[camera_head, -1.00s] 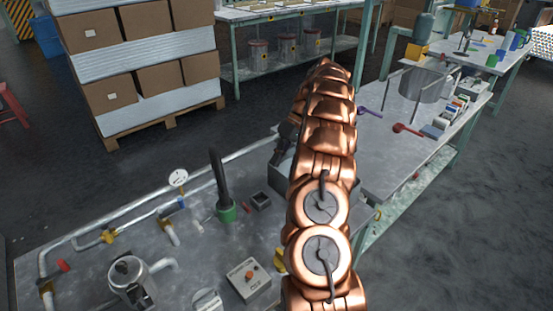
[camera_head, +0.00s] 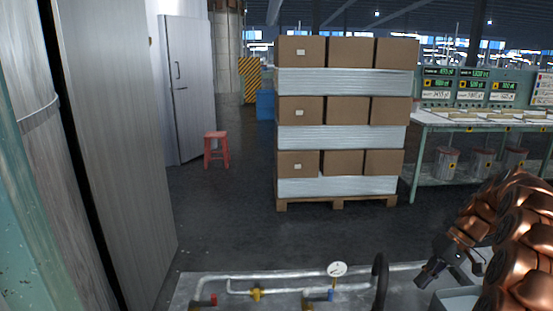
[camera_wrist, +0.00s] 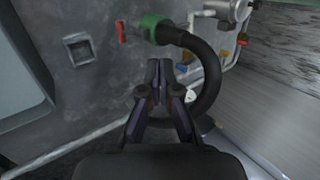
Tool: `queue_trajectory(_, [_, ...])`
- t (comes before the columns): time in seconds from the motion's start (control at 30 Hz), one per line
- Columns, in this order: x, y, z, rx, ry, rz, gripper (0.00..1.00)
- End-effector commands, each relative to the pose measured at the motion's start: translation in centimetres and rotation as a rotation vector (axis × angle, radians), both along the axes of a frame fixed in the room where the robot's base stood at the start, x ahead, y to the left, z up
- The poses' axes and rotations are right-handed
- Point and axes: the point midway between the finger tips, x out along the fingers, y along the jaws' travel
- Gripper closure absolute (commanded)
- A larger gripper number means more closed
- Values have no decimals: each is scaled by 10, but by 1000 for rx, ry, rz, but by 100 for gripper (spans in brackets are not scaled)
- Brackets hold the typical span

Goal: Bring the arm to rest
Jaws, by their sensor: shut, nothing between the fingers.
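My copper arm enters the head view at the lower right, bent, with my dark gripper (camera_head: 427,276) pointing down and left above the bench (camera_head: 205,287). In the wrist view my gripper (camera_wrist: 158,68) is shut, its fingers close together and empty. Beyond it a black hose (camera_wrist: 208,75) curves from a green fitting (camera_wrist: 152,27) on the grey bench top. The hose (camera_head: 380,280) also shows left of my gripper in the head view. I cannot tell how far apart my gripper and the hose are.
The bench carries pipes (camera_head: 290,279), a white gauge (camera_head: 337,269) and a grey bin (camera_head: 455,300) under the arm. Behind stand a pallet of boxes (camera_head: 345,120), a red stool (camera_head: 216,149) and a green-legged table (camera_head: 470,125). Grey cabinets (camera_head: 115,130) rise at left. Open floor lies between.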

Motion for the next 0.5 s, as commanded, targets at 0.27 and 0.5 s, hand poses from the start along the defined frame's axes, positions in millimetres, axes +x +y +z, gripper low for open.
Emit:
queue_trajectory(0.27, [-27, 69, 48, -65, 39, 35, 100])
queue_trajectory(0.5, [-61, 118, 77, -137, 68, 55, 100])
